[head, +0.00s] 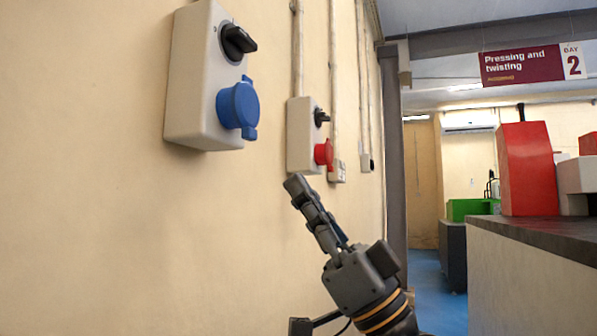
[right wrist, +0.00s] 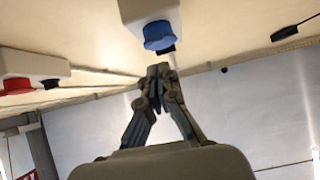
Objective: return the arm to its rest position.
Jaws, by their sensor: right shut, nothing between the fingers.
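My right gripper (head: 297,186) is raised in front of the cream wall in the head view, pointing up and to the left. Its fingers are together with nothing between them. In the right wrist view the shut fingertips (right wrist: 158,72) show below a white box with a blue socket (right wrist: 158,36); I cannot tell the gap between them. In the head view the gripper tip appears just below a box with a red socket. My left gripper is not in view.
A white switch box (head: 190,85) with a black knob and blue socket (head: 238,107) is on the wall at left. A smaller box (head: 299,135) with a red socket (head: 324,153) is farther along. A dark-topped counter (head: 530,270) with a red machine (head: 527,168) stands at right.

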